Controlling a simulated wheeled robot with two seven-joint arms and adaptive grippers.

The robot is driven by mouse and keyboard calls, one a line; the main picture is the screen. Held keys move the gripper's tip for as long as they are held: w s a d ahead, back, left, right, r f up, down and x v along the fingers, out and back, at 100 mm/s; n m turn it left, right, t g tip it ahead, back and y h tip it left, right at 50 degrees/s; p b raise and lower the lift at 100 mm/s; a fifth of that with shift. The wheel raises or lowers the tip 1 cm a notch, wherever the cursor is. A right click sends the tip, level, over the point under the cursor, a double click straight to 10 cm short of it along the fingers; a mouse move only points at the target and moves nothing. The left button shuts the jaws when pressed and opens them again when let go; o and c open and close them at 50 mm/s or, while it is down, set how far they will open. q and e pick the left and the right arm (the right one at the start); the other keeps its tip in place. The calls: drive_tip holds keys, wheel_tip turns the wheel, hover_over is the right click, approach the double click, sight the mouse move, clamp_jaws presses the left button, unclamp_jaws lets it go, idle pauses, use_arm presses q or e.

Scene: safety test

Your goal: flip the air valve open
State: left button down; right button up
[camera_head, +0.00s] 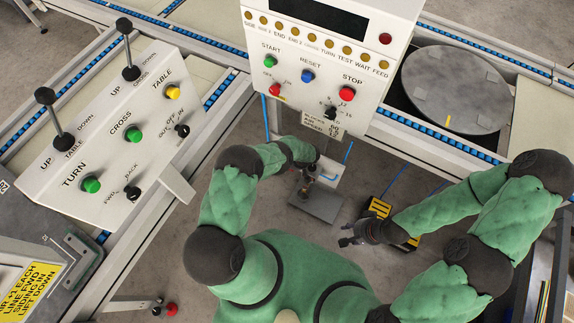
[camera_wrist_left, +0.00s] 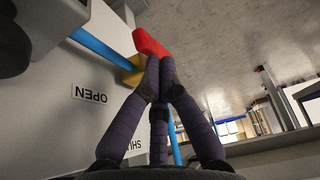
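The air valve shows in the left wrist view as a yellow body (camera_wrist_left: 133,72) with a red handle (camera_wrist_left: 150,42), on a blue hose against a pale panel (camera_wrist_left: 60,110). An "OPEN" label (camera_wrist_left: 89,94) is on the panel; a second label, starting "SHU" (camera_wrist_left: 135,145), is partly hidden by a finger. My left gripper (camera_wrist_left: 157,64) has its fingers drawn together, tips right at the red handle; I cannot tell whether they touch it. In the head view my left gripper (camera_head: 308,180) is at the small panel below the console. My right gripper (camera_head: 345,236) looks open and empty, away from the valve.
A console (camera_head: 330,60) with buttons and lamps stands above the left gripper. A sloped control box (camera_head: 110,130) with levers is at left. A round turntable (camera_head: 455,88) is at upper right. A yellow-and-black item (camera_head: 378,208) lies near the right gripper. Grey floor shows between.

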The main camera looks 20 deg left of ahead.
use_arm(q)
drive_tip(key=shift+d+r, duration=0.15)
drive_tip(key=shift+r, duration=0.1)
use_arm(e)
drive_tip(key=shift+r, duration=0.2)
use_arm(q)
drive_tip(key=shift+d+r, duration=0.3)
drive_tip(key=shift+d, duration=0.2)
use_arm(e)
drive_tip(key=shift+r, duration=0.15)
